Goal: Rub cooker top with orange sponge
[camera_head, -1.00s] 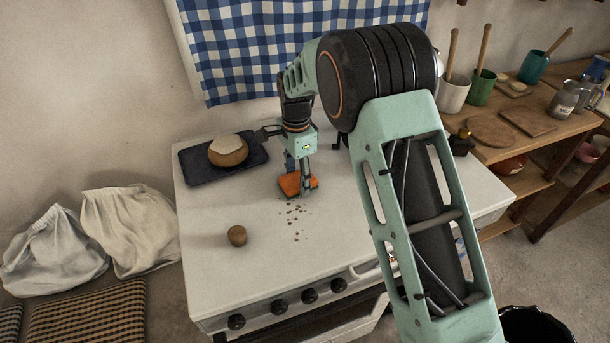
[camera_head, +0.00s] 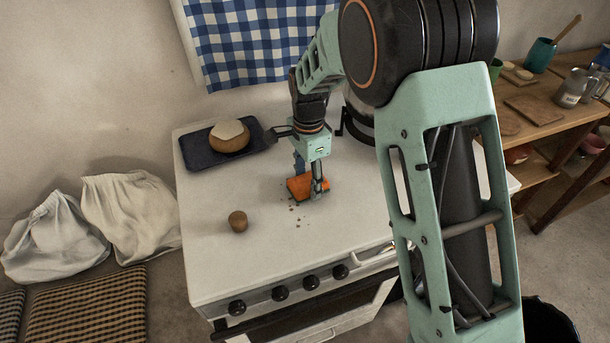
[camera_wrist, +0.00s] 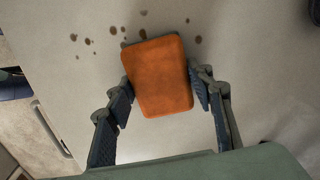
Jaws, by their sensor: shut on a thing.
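The orange sponge (camera_head: 299,188) is on or just above the white cooker top (camera_head: 205,262); the exact contact cannot be told. My gripper (camera_head: 313,190) is shut on it and points down. In the wrist view the sponge (camera_wrist: 158,76) sits slightly tilted between both fingers. Dark brown spots (camera_head: 297,221) show in front of the sponge in the head view. In the wrist view several spots (camera_wrist: 87,41) lie beyond and beside the sponge. Any spots beneath the sponge are hidden.
A dark tray (camera_head: 199,158) with a round, pale-topped loaf-like thing (camera_head: 229,137) stands at the back left of the cooker. A small brown round thing (camera_head: 238,221) is at front left. A dark-based pot (camera_head: 357,125) stands behind my arm. Knobs (camera_head: 280,293) line the front.

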